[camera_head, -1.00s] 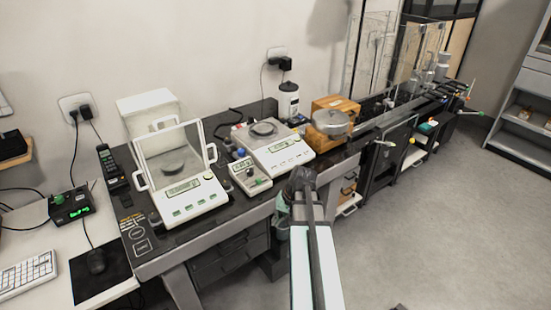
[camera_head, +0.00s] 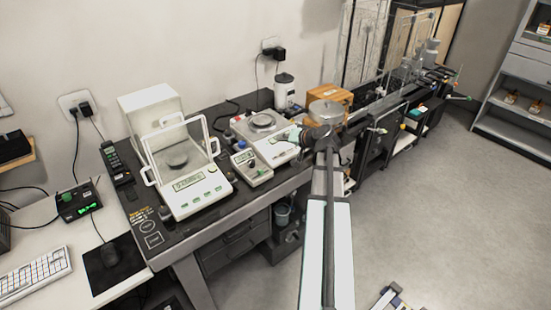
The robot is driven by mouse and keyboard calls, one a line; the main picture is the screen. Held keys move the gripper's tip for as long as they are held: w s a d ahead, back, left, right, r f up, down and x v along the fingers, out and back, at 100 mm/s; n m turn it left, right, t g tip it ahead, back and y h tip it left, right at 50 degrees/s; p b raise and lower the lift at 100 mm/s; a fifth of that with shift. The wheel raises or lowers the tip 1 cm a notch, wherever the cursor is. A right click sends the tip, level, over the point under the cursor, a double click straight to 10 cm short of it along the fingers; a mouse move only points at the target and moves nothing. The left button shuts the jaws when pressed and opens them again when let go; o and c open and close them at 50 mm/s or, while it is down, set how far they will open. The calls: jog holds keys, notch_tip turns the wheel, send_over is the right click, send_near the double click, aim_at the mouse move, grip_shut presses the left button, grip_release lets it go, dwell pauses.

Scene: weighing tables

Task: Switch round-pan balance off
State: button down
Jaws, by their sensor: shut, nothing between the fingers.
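A white balance with a round metal pan (camera_head: 261,121) stands in the middle of the dark bench. Another white balance (camera_head: 200,196), with a clear draft shield and a round pan inside, stands to the left. Its display and green keys face front.
A small grey device (camera_head: 252,169) sits between the balances. A wooden box (camera_head: 328,95) with a round metal vessel (camera_head: 326,112) stands close behind my gripper. A white canister (camera_head: 284,92) is at the back. The floor at right is open.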

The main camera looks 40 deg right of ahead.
aim_at(275, 158)
jog(key=shift+f, duration=0.1)
jog(key=f+b, duration=0.1)
jog(key=f, duration=0.1)
jog(key=w+f+b, duration=0.1)
jog(key=f, duration=0.2)
jog(key=w+f+b, duration=0.1)
jog(key=f, duration=0.1)
jog(key=shift+f, duration=0.25)
jog(key=shift+w+f+b, duration=0.25)
jog(key=shift+f+b, duration=0.15)
jog(key=shift+f, duration=0.05)
jog(key=shift+f, duration=0.1)
dwell(1.2)
jog(key=shift+w+f+b, duration=0.1)
jog(key=shift+f+b, duration=0.2)
jog(key=shift+b, duration=0.35)
jog(key=shift+w+f+b, duration=0.1)
jog(key=shift+f+b, duration=0.25)
jog(key=shift+b, duration=0.1)
dwell(0.5)
jog(key=shift+r, duration=0.15)
jog(key=shift+s+r, duration=0.2)
jog(key=shift+r, duration=0.45)
jog(key=shift+r, duration=0.15)
